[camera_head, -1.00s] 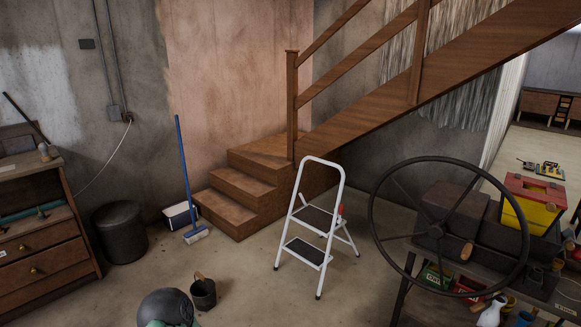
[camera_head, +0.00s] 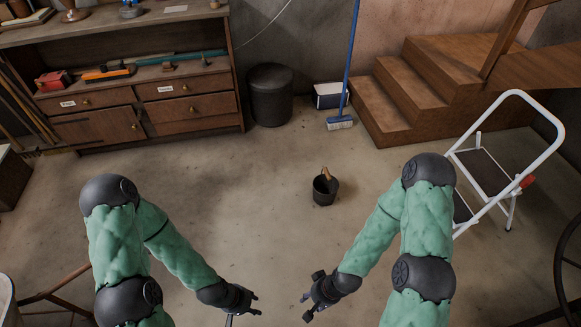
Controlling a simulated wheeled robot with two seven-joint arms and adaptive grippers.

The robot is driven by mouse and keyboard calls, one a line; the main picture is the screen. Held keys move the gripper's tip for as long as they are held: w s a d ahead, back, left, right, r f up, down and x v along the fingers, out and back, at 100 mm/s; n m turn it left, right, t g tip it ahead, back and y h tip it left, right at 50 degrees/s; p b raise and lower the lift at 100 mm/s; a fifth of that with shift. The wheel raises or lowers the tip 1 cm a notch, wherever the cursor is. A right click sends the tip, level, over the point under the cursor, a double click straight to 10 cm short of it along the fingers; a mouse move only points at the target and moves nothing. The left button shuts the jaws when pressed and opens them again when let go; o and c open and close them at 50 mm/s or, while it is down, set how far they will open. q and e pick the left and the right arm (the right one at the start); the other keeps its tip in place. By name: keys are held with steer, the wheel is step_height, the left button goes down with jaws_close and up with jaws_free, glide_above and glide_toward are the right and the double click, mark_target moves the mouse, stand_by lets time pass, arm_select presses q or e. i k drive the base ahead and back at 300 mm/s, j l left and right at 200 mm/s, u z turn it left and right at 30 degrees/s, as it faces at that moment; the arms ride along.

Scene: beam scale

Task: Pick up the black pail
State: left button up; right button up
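The black pail (camera_head: 325,191) stands upright on the concrete floor near the middle of the head view. A brown wooden handle-like piece (camera_head: 326,173) sticks up from its opening. My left gripper (camera_head: 256,305) is low in the view, left of the pail and on the near side of it. Its fingers look parted with nothing between them. My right gripper (camera_head: 305,307) is low in the view, just below the pail in the picture. Its fingers are spread and empty. Neither gripper touches the pail.
A wooden workbench with drawers (camera_head: 190,108) stands at the back left. A dark bin (camera_head: 270,96), a blue-handled broom (camera_head: 349,60) and wooden stairs (camera_head: 405,88) are behind the pail. A white step ladder (camera_head: 548,112) stands at the right. The floor around the pail is clear.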

mark_target(326, 186)
steer(key=i+j, duration=0.15)
steer(key=i, duration=0.45)
steer(key=i+j+z, duration=0.1)
steer(key=i, duration=0.55)
steer(key=i+j, duration=0.2)
steer(key=i, duration=0.4)
steer(key=i+j+z, duration=0.2)
steer(key=i+z, duration=0.2)
steer(key=i+j+z, duration=0.25)
steer(key=i+z, duration=0.15)
steer(key=i+j+z, duration=0.55)
steer(key=j+z, duration=0.3)
